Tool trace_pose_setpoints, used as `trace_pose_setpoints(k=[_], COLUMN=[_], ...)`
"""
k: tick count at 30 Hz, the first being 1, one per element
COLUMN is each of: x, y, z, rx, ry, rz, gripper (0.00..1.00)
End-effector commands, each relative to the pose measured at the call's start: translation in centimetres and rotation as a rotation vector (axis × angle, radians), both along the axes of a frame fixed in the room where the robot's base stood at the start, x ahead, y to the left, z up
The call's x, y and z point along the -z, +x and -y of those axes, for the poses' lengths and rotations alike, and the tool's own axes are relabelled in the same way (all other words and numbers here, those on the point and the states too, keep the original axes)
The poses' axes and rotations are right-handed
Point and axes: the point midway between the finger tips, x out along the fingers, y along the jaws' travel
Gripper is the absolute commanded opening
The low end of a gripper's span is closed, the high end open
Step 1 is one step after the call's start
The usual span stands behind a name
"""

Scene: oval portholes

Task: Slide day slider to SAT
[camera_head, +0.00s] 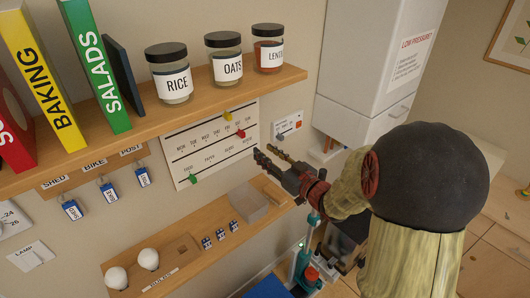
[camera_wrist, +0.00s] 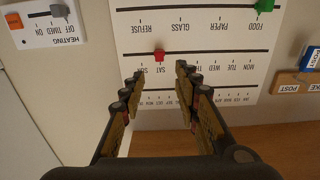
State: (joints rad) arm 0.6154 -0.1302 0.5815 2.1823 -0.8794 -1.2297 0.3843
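The white slider board (camera_head: 185,160) hangs on the wall under the shelf. Its red day slider (camera_head: 241,133) sits on the middle track; in the wrist view, which is upside down, this slider (camera_wrist: 158,56) lines up with the SAT label. A yellow slider (camera_head: 227,116) is on the top track and a green slider (camera_head: 193,180) is at the left end of the bottom track, by FOOD. My gripper (camera_head: 265,158) is open and empty in front of the board's right side. In the wrist view its fingertips (camera_wrist: 157,72) are apart, either side of the red slider's column; contact is not visible.
A shelf with books and jars (camera_head: 222,62) runs above the board. A lower shelf (camera_head: 180,245) holds a clear tray and small items. A heating switch panel (camera_head: 288,124) is right of the board, near a white boiler (camera_head: 375,55). Tagged keys (camera_head: 107,190) hang at left.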

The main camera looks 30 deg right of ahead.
Motion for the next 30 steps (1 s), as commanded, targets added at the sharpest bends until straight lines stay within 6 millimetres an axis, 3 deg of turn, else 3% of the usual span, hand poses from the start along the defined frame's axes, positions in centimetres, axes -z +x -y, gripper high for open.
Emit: trace_pose_setpoints(k=[10,13,16,20,24,30], x=[0.0,1.1,3.6,8.5,12.0,14.7], y=[0.0,0.1,0.1,-1.1,-3.8,-8.7], z=[0.0,0.5,2.1,5.3,8.7,10.8], rx=[0.001,0.018,0.075,0.193,0.322,0.463], ry=[-0.006,-0.033,-0.068,-0.109,-0.144,-0.167], rz=[0.001,-0.036,-0.126,-0.311,-0.504,-0.751], gripper=[0.32,0.32,0.32,0.32,0.32,0.32])
